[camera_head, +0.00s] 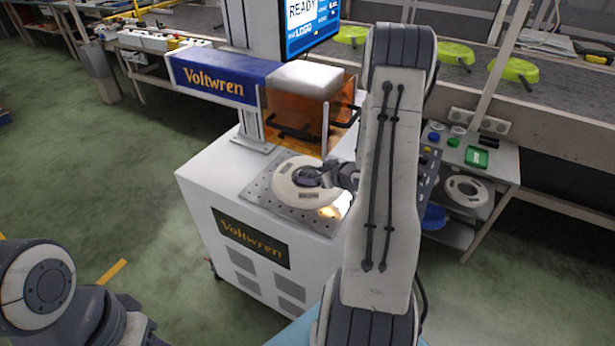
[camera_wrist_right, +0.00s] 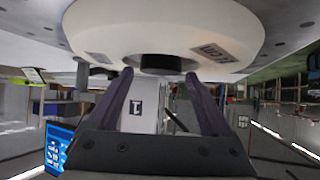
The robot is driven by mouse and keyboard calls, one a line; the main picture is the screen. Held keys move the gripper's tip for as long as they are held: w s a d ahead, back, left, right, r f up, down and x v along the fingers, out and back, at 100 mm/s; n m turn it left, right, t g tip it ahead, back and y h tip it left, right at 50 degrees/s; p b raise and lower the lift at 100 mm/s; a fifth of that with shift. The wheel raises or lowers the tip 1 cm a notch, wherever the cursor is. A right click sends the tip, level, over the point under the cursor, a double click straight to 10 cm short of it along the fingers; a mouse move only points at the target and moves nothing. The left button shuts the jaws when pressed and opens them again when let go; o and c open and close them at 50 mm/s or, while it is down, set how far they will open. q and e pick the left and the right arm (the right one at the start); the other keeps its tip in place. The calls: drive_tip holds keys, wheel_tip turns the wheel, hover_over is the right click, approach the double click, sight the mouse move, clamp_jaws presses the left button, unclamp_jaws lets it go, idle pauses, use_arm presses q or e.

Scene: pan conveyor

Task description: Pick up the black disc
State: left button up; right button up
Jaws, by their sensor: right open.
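A cream ring-shaped fixture (camera_head: 288,182) lies on the perforated plate of the white Voltwren machine. The black disc (camera_head: 308,177) shows as a dark round piece in its middle, partly hidden by my right gripper (camera_head: 326,174). In the right wrist view the cream ring (camera_wrist_right: 215,25) fills the top and the black disc (camera_wrist_right: 160,63) shows at its centre. My right gripper (camera_wrist_right: 159,76) is open, with its fingertips to either side of the black disc; I cannot tell whether they touch it. My left gripper is out of view; only part of the left arm shows.
An orange-windowed guard (camera_head: 340,122) and a monitor (camera_head: 310,22) stand behind the plate (camera_head: 262,190). A side table at right holds another cream ring (camera_head: 467,190) and a green box (camera_head: 477,157). Green pans (camera_head: 455,52) lie on the conveyor behind.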

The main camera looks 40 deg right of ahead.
drive_tip(key=shift+x, duration=0.95)
drive_tip(key=c, duration=1.2)
drive_tip(key=shift+r, duration=0.1)
drive_tip(key=shift+c, duration=0.2)
